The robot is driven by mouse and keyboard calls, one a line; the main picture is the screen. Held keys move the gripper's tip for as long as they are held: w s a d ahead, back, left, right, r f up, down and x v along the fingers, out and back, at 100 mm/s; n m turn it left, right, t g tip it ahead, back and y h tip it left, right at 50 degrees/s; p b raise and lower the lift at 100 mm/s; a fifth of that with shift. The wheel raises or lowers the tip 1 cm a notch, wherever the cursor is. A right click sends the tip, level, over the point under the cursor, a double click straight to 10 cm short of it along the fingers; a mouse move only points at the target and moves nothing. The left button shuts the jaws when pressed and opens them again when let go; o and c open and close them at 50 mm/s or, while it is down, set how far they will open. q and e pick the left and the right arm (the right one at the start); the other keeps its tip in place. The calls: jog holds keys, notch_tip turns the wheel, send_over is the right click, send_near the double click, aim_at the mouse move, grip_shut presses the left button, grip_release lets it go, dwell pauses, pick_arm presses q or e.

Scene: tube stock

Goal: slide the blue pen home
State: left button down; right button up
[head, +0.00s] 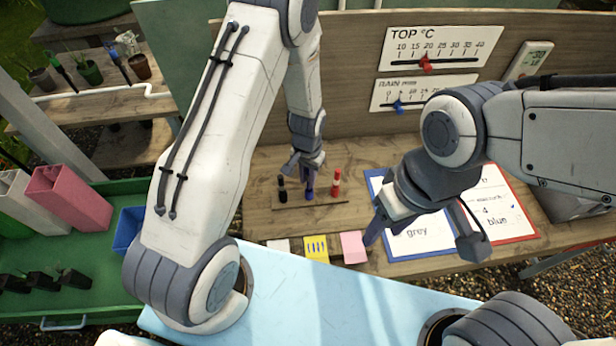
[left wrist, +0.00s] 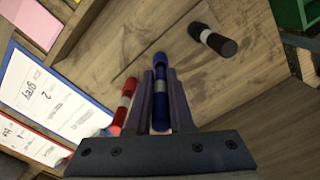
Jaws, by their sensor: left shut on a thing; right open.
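The blue pen (head: 309,188) stands upright between the black pen (head: 282,188) and the red pen (head: 336,182) at a narrow wooden strip (head: 312,205) on the bench. My left gripper (head: 308,168) points down and is shut on the blue pen. In the left wrist view the blue pen (left wrist: 160,95) lies between the two fingers, with the red pen (left wrist: 124,105) close beside one finger and the black pen (left wrist: 213,40) further off. I cannot tell how deep the blue pen's lower end sits. My right gripper (head: 425,238) is open and empty above the paper cards.
A blue-edged card reading "grey" (head: 415,240) and a red-edged card reading "blue" (head: 515,228) lie right of the pens. A scale board (head: 355,60) stands behind.

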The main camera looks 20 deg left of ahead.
pick_arm(q)
jog(key=shift+f, duration=0.45)
jog(key=shift+f+b, duration=1.4)
jog(key=c, duration=0.7)
grip_release()
notch_tip(320, 180, up, 11)
jog(key=b, duration=0.2)
jog(key=shift+f+b, duration=0.2)
jog(key=shift+b, duration=0.1)
